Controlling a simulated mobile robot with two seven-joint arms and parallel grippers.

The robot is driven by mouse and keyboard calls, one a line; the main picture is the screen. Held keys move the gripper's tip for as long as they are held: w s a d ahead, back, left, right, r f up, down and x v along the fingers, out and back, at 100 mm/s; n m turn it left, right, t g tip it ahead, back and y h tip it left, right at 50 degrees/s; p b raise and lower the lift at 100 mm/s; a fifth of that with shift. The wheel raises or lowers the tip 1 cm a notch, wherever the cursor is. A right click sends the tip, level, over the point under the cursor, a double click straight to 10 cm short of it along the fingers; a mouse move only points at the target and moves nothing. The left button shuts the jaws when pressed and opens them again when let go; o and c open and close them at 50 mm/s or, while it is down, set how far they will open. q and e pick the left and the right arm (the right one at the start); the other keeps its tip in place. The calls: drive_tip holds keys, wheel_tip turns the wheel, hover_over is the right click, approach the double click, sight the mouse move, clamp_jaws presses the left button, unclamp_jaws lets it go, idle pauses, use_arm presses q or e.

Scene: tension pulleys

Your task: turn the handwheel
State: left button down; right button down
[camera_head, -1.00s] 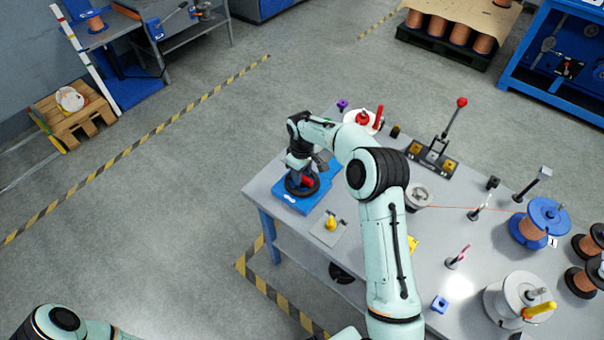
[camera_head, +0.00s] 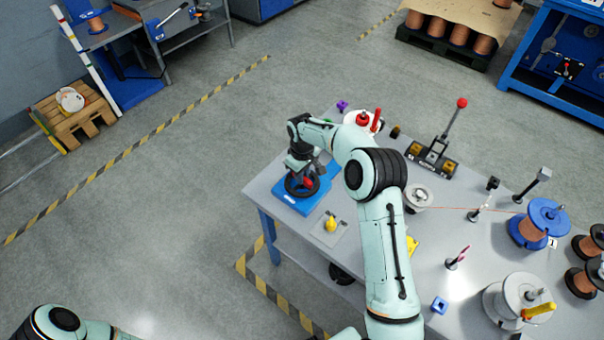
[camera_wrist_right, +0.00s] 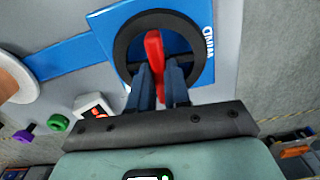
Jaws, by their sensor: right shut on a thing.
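The handwheel is a black ring (camera_head: 289,190) with a red bar across it, on a blue base (camera_head: 289,199) at the left corner of the grey table. In the right wrist view the black ring (camera_wrist_right: 122,47) lies on the blue plate, and the red bar (camera_wrist_right: 154,48) shows between my fingers. My right gripper (camera_wrist_right: 158,78) is shut on the red bar from above. In the head view the right gripper (camera_head: 306,174) hides part of the wheel. My left arm shows only at the bottom left; its gripper is out of view.
A yellow part on a plate (camera_head: 331,224) stands close to the wheel. A red-knobbed lever (camera_head: 455,125), a grey spool (camera_head: 418,198) and a blue spool (camera_head: 543,218) stand farther right. A thin wire runs between the spools.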

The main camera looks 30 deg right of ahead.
drive_tip(key=m, duration=0.6)
drive_tip(key=shift+m+p, duration=0.35)
drive_tip(key=shift+m, duration=0.05)
drive_tip(key=m, duration=0.3)
drive_tip(key=shift+m, duration=0.3)
use_arm(q)
drive_tip(key=shift+w+r+p, duration=0.4)
drive_tip(key=shift+w+r, duration=0.6)
drive_tip(key=shift+r, duration=0.1)
use_arm(e)
drive_tip(key=shift+m, duration=1.8)
drive_tip(key=shift+f, duration=0.1)
drive_tip(key=c, duration=1.1)
unclamp_jaws()
use_arm(q)
drive_tip(key=shift+w+r+p, duration=0.4)
drive_tip(key=shift+w+r, duration=0.15)
drive_tip(key=shift+w, duration=0.05)
use_arm(e)
wheel_tip(320, 180, up, 14)
drive_tip(key=shift+f, duration=0.25)
